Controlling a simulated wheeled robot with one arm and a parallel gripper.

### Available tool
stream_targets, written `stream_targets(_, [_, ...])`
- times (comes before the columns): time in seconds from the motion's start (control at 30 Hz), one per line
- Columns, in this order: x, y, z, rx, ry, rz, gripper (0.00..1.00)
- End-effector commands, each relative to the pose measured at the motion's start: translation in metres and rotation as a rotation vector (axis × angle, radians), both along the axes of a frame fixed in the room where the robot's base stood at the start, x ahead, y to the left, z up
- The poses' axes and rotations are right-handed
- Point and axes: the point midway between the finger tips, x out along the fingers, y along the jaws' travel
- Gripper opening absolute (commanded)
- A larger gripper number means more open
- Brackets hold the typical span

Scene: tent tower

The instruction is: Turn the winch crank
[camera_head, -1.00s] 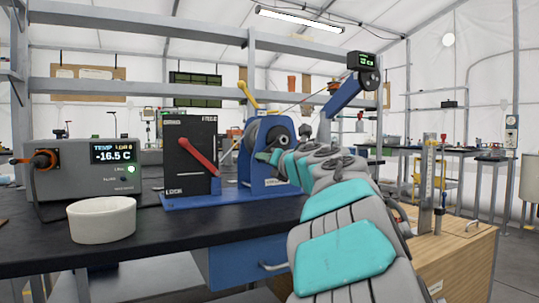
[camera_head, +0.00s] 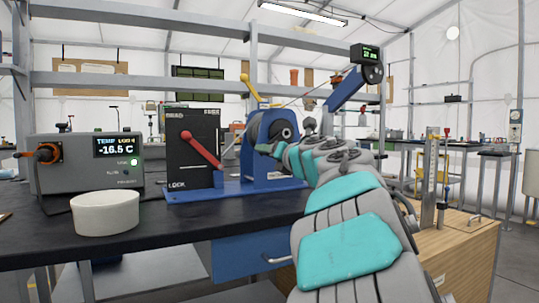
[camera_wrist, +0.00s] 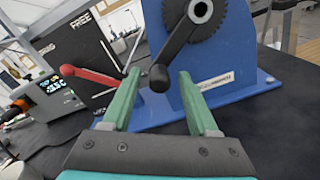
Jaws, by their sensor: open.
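The blue winch (camera_head: 268,165) stands on the bench on a blue base. Its black crank arm (camera_wrist: 181,40) hangs from the toothed hub down and left to a round black knob (camera_wrist: 159,78) in the wrist view. My gripper (camera_wrist: 160,85) is open, with its green fingers on either side of the knob. I cannot tell whether either finger touches it. In the head view my gripper (camera_head: 265,149) is in front of the winch and the knob is hard to make out there.
A black panel (camera_head: 178,155) with a red lever (camera_head: 203,149) stands left of the winch. A grey temperature box (camera_head: 75,175) and a white bowl (camera_head: 105,213) sit further left. A wooden cabinet (camera_head: 465,255) is at the right.

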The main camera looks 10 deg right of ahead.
Motion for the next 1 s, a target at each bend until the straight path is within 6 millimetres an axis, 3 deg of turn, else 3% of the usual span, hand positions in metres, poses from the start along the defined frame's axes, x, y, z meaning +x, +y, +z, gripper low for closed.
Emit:
stream_targets(0.5, [-0.062, -0.019, 0.0, 0.002, 0.001, -0.002, 0.6])
stream_targets(1.0, [-0.069, -0.02, 0.0, 0.001, 0.0, 0.0, 0.6])
